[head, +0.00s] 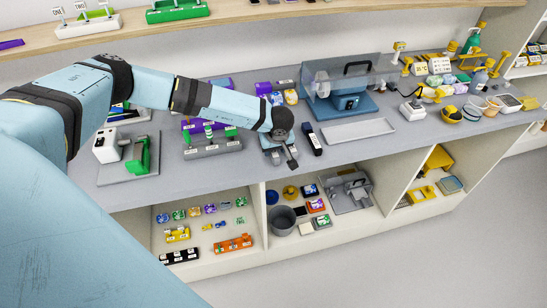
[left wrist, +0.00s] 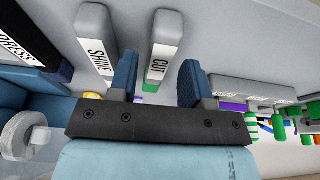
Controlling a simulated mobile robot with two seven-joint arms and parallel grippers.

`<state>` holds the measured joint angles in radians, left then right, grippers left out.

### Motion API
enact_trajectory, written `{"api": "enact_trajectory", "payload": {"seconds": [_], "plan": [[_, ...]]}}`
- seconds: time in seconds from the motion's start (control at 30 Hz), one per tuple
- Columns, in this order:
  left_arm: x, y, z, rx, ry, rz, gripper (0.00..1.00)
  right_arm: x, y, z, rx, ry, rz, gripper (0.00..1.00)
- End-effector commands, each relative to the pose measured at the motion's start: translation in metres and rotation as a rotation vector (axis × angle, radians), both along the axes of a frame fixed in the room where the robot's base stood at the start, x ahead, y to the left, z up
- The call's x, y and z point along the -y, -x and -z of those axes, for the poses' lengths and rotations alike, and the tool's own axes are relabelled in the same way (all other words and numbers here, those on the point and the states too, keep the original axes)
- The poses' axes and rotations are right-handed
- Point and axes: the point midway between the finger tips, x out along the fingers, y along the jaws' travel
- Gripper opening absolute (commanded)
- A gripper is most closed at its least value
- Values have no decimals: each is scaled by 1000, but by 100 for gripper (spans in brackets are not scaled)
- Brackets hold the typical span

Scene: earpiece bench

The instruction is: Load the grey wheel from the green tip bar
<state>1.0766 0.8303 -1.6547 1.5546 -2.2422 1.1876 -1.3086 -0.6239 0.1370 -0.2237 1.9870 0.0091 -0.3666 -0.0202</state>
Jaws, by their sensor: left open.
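My left gripper (head: 288,155) is over the front of the bench, low among small labelled blocks. In the left wrist view its two blue fingers (left wrist: 158,78) are apart. A grey block marked CUT (left wrist: 164,45) shows in the gap between them; I cannot tell whether they touch it. A grey block marked SHINE (left wrist: 97,45) is left of it. Green tips (head: 208,130) stand on a grey labelled bar (head: 213,149) left of the gripper; I cannot tell whether this is the green tip bar. I cannot pick out the grey wheel. My right gripper is not in view.
A dark block marked DRESS (left wrist: 35,35) stands close by, as a black block (head: 314,142) right of the gripper. A blue machine (head: 345,103) and a grey tray (head: 358,131) are further right. A green machine (head: 139,158) is at left.

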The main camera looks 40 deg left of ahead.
Motion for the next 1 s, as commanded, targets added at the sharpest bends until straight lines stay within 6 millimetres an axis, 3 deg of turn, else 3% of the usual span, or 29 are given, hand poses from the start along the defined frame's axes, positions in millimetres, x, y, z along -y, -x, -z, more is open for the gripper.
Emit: {"api": "enact_trajectory", "payload": {"seconds": [0.03,0.13,0.57,0.9,1.0], "plan": [[-2,-1,10,-1,0,-1,45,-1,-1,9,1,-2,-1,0],[-3,-2,16,-1,-1,0,45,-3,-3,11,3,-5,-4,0],[-4,-3,18,-1,1,0,44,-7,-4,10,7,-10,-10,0],[-4,-3,18,-1,1,0,4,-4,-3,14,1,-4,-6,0],[-4,-3,17,0,0,0,2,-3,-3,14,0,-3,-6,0]]}}
